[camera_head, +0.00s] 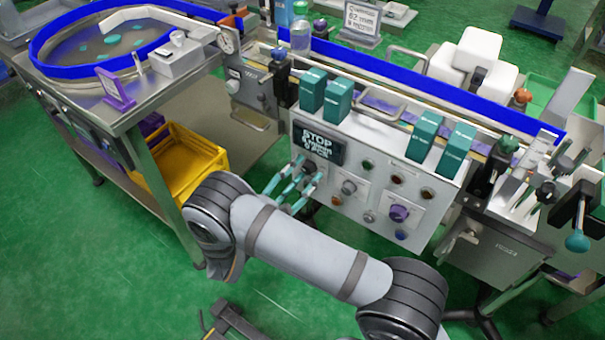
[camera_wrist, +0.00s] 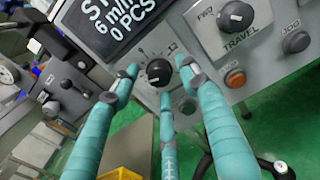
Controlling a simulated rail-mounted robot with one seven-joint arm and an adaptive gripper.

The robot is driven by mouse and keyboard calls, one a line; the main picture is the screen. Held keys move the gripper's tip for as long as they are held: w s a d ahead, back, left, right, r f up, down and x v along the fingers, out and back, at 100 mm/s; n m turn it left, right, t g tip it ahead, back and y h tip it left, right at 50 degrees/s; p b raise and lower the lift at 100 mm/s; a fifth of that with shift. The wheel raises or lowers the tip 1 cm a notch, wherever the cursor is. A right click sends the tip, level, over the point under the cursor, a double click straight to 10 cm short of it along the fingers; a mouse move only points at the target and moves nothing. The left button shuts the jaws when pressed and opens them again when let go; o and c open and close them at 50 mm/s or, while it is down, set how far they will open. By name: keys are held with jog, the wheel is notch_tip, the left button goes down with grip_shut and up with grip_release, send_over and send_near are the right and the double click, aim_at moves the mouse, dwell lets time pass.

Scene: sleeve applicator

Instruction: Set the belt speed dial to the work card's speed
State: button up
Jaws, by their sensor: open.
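The belt speed dial (camera_wrist: 158,72) is a black knob with a light pointer mark on a pale plate in the wrist view; a 12 shows at its upper right. My gripper (camera_wrist: 161,82) has teal fingers, spread open around the dial; contact is unclear. In the head view my gripper (camera_head: 303,174) is at the panel's left part and largely hides the dial. The display (camera_head: 318,143) above reads STOP, 6 m/min and 0 PCS. The work card (camera_head: 376,20) stands behind the belt; its small text seems to read 62 mm and 9 m/min.
The panel (camera_head: 345,212) also has a TRAVEL knob (camera_wrist: 237,15), a purple knob (camera_head: 399,213) and an orange button (camera_wrist: 235,78). Teal boxes (camera_head: 424,137) stand along its top. A yellow bin (camera_head: 217,160) is at the left. Green floor lies in front.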

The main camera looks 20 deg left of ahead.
jog(key=shift+w, duration=0.15)
jog(key=shift+c, duration=0.9)
grip_shut()
jog(key=shift+d, duration=0.1)
jog(key=shift+f+m, duration=0.1)
jog(key=shift+m, duration=0.2)
jog(key=m, duration=0.4)
jog(key=shift+b, duration=0.4)
jog(key=shift+m+b, duration=0.3)
jog(key=shift+m, duration=1.7)
jog(key=shift+o, duration=0.9)
grip_release()
